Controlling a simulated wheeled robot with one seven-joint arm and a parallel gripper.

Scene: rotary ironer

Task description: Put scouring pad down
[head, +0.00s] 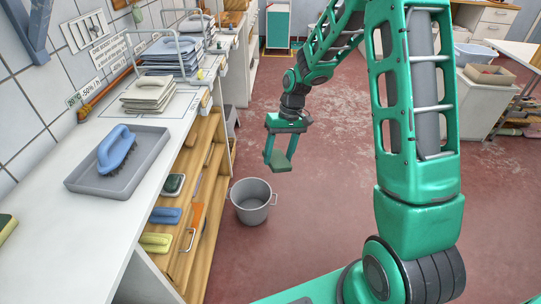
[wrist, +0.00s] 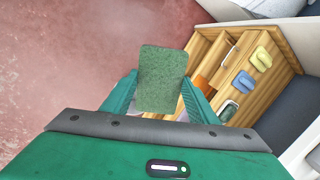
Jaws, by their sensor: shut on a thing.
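My gripper (head: 279,152) is shut on a flat green scouring pad (wrist: 163,78). In the wrist view the pad stands out between the two green fingers, its wide face toward the camera. In the head view the pad (head: 281,162) hangs in the air at the fingertips, above the red floor and to the right of the white counter (head: 60,250). The pad's gripped edges are partly hidden by the fingers.
A grey tray (head: 75,186) with a blue brush (head: 116,151) lies on the counter, with folded cloths (head: 148,92) behind it. A grey bucket (head: 251,212) stands on the floor below my gripper. A wooden shelf unit (head: 204,190) below the counter holds several coloured pads and brushes.

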